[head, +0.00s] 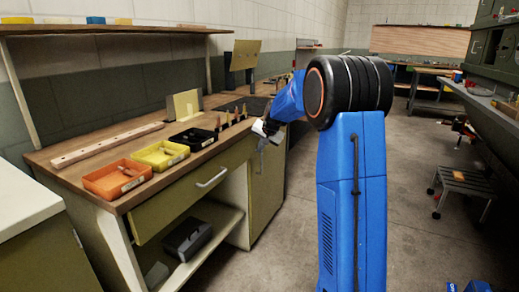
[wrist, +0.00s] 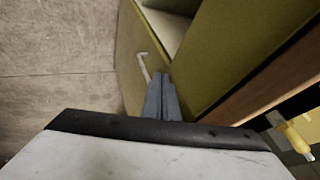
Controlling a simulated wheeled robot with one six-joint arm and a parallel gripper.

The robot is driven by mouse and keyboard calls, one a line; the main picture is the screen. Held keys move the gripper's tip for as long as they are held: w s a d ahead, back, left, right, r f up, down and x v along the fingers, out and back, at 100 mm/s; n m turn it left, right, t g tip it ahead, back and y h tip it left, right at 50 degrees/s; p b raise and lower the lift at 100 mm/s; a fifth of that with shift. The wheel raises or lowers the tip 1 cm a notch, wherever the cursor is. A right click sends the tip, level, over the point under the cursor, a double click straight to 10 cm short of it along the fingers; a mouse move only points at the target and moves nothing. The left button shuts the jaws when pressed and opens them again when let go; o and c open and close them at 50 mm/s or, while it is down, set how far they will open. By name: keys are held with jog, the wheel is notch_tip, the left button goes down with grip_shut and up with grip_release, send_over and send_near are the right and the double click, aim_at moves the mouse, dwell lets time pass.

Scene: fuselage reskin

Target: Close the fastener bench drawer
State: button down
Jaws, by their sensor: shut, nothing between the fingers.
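The fastener bench drawer has an olive front (head: 180,201) with a silver bar handle (head: 211,178), below the wooden bench top. I cannot tell how far it stands out from the bench. My gripper (head: 268,131) is beyond the right end of this front, near the bench top's front edge. In the wrist view, its fingers (wrist: 164,80) are together and empty. A broad olive panel (wrist: 245,45), apparently the drawer front, lies just to their right. A handle (wrist: 147,68) on another olive panel, apparently the cabinet door, shows to their left. Contact cannot be told.
Orange (head: 117,179), yellow (head: 161,154) and black (head: 192,139) bins stand on the bench top. A dark box (head: 187,238) sits on the open shelf below. A pale cabinet (head: 28,195) stands at left. A step stool (head: 462,181) stands right; the middle floor is clear.

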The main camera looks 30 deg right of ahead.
aim_at(241, 154)
jog(key=v, duration=0.9)
jog(key=s+a+f+m+y, duration=0.2)
jog(key=s+f+m+y, duration=0.1)
jog(key=f+m+y, duration=0.25)
jog(key=s+a+f+m+y, duration=0.3)
jog(key=s+f+m+y, duration=0.1)
jog(key=f+m, duration=0.25)
jog(key=w+d+r+m+t+y, duration=0.1)
jog(key=d+r+m+t, duration=0.1)
jog(key=d+m+t, duration=0.45)
jog(key=shift+m+t, duration=0.35)
jog(key=shift+m, duration=0.1)
jog(key=x, duration=1.3)
jog(key=shift+w+a+r, duration=0.1)
jog(key=shift+a+r, duration=0.15)
